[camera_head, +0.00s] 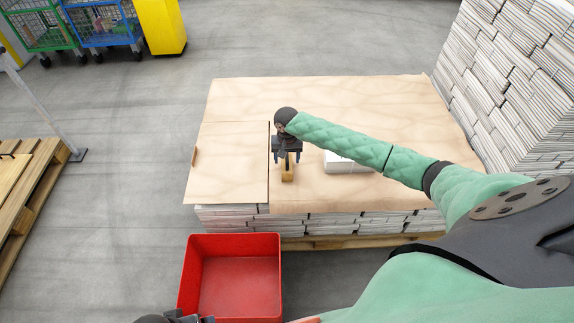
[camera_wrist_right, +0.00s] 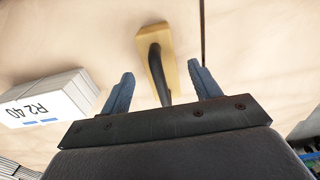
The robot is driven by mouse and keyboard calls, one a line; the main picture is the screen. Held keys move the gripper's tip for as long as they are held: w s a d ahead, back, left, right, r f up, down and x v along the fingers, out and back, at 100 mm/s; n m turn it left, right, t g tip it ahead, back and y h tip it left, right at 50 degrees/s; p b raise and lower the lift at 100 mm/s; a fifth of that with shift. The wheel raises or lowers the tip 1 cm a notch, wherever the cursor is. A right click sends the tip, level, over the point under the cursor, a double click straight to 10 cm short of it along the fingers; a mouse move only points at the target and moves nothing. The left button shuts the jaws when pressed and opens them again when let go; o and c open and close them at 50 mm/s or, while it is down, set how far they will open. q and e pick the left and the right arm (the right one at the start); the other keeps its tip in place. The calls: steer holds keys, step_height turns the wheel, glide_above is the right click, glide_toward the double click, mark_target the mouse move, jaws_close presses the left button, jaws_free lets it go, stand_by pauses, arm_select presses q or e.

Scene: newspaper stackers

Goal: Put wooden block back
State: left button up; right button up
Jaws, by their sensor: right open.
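The wooden block (camera_head: 287,173) lies on the brown sheet (camera_head: 235,150) covering the stack, near its front edge. In the right wrist view the wooden block (camera_wrist_right: 181,72) shows a dark curved handle (camera_wrist_right: 156,68) on top. My right gripper (camera_head: 287,156) is above the block and partly hides it in the head view. In the wrist view its open fingers (camera_wrist_right: 161,78) stand on either side of the handle's near end, with no visible contact. My left gripper (camera_head: 183,319) only peeks in at the bottom edge of the head view; its fingers cannot be made out.
A white paper bundle with a label (camera_wrist_right: 45,100) lies on the sheet beside the block; it shows in the head view (camera_head: 345,164). A red bin (camera_head: 238,240) stands in front of the stack. Tall newspaper piles (camera_head: 520,80) rise at the right. A wooden pallet (camera_head: 35,190) is at left.

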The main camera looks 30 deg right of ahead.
step_height(320, 180, up, 7)
steer(key=shift+s+a+f, duration=0.1)
steer(key=shift+f, duration=0.05)
steer(key=s+a+f+n+t+y, duration=0.1)
steer(key=s+a+f+n, duration=0.25)
steer(key=s+a, duration=0.65)
steer(key=s+a+f+n+y, duration=0.15)
steer(key=s+a+f, duration=0.25)
steer(key=s+a, duration=0.6)
steer(key=s+a+r+n, duration=0.1)
steer(key=s+r, duration=0.1)
steer(key=s, duration=0.8)
steer(key=s+a+r+n+t, duration=0.1)
steer(key=s+r, duration=0.2)
steer(key=s, duration=0.7)
steer(key=shift+r+n+t, duration=0.2)
steer(key=shift+n+t, duration=0.1)
